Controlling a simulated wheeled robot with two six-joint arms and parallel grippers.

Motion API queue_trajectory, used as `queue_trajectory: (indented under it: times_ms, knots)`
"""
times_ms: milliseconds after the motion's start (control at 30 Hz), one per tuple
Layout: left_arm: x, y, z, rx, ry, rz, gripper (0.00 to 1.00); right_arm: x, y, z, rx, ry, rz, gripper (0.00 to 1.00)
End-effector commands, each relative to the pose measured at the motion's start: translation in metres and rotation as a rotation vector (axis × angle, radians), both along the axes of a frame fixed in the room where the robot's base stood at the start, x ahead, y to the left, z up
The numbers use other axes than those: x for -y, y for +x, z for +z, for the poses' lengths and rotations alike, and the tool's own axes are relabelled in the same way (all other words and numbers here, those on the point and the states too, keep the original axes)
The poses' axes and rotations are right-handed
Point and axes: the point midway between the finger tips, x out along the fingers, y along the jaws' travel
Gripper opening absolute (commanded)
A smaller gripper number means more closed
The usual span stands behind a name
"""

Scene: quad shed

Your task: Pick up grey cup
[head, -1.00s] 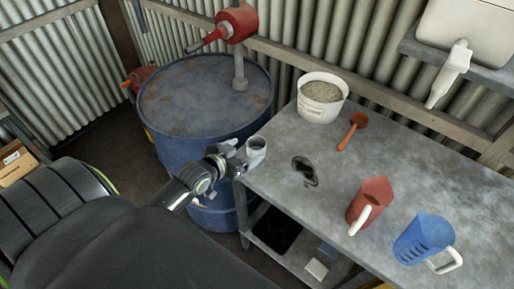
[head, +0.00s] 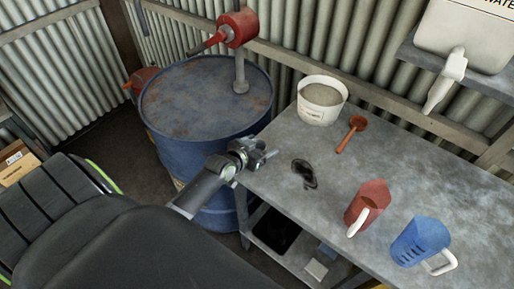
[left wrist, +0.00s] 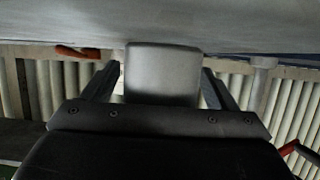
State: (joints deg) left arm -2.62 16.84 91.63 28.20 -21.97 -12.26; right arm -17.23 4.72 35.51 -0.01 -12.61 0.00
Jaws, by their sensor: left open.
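The grey cup (left wrist: 162,75) shows in the left wrist view between the two fingers of my left gripper (left wrist: 160,88). The fingers are open, one on each side of the cup, with small gaps beside it. The wrist picture looks upside down, with the bench surface at the top. In the head view my left gripper (head: 262,156) is at the bench's left corner, close to the drum. There it hides the cup, which I cannot make out. My right gripper is in neither view.
The metal bench (head: 330,165) holds a white bucket (head: 320,110), a red scoop (head: 351,134), a red jug (head: 366,203) and a blue jug (head: 418,240). A dark stain marks its middle. A blue drum (head: 205,140) with a red pump (head: 237,26) stands behind left.

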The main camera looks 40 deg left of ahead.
Motion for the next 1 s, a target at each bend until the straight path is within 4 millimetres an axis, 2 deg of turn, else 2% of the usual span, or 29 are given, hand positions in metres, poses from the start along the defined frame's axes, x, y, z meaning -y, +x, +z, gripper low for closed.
queue_trajectory:
  times_ms: [233,267,600,867,1000]
  knots:
    - [0.000,0.001,-0.001,0.000,0.001,0.000,0.80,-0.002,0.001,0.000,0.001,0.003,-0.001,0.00]
    - [0.000,0.001,-0.001,0.000,0.001,0.000,0.77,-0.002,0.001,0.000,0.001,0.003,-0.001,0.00]
    - [0.000,0.001,-0.001,0.000,0.001,0.000,0.33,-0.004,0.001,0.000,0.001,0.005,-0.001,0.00]
    - [0.000,0.001,0.002,0.001,0.001,0.000,0.31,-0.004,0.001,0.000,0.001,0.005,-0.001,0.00]
    - [0.000,0.001,0.015,0.003,0.002,-0.002,0.31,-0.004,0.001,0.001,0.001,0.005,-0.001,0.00]
